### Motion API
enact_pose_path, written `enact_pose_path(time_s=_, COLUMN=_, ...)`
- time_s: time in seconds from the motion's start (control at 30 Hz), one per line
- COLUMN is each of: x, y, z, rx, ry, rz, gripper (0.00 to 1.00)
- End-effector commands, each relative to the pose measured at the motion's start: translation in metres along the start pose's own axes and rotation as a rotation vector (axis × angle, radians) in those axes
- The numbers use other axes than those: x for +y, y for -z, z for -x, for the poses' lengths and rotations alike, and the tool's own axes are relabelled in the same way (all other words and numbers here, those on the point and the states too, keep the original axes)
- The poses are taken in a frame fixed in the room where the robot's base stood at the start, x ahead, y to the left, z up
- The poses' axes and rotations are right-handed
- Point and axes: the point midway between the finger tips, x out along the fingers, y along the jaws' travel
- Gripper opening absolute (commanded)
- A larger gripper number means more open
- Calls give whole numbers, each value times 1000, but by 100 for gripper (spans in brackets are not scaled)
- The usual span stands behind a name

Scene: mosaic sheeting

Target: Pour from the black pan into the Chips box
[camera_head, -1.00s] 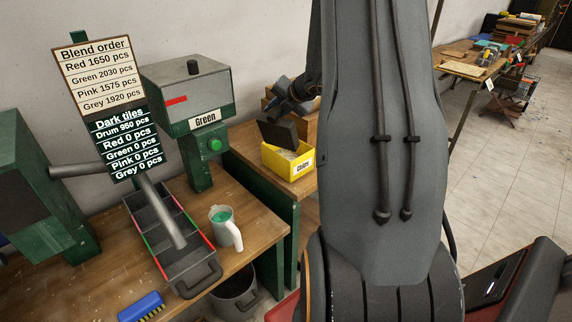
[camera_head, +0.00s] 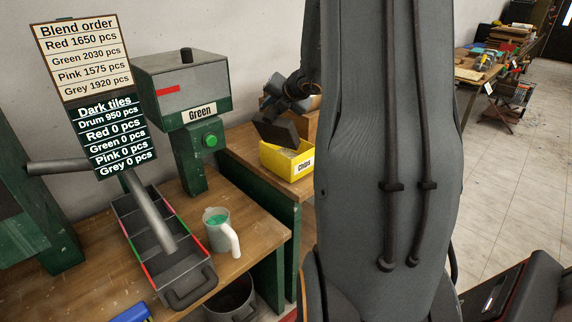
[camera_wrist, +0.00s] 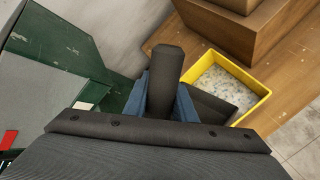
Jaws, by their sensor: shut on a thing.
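The yellow Chips box (camera_head: 288,165) stands on the wooden bench, with its label facing the front. The wrist view shows its open top (camera_wrist: 262,92) with pale speckled chips lying inside. The black pan (camera_head: 281,132) is over the back left part of the box, its body tilted. In the wrist view the pan (camera_wrist: 212,106) shows its dark body beside and partly over the box's near left edge. My gripper (camera_wrist: 163,95), with blue finger pads, is shut on the pan's dark handle. The pan's inside is hidden.
A grey and green machine labelled Green (camera_head: 190,95) stands left of the box. A jug with green contents (camera_head: 217,236) and a divided tray (camera_head: 147,222) stand on the nearer bench. Brown boxes (camera_wrist: 232,27) stand behind the Chips box. My arm hides the right side.

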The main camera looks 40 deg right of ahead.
Motion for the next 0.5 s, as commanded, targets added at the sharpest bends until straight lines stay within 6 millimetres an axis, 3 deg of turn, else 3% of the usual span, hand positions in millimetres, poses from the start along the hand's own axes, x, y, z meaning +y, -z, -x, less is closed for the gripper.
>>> enact_pose_path(time_s=0.5, x=5, y=-4, z=6, rx=-4, ry=-1, rz=3, gripper=0)
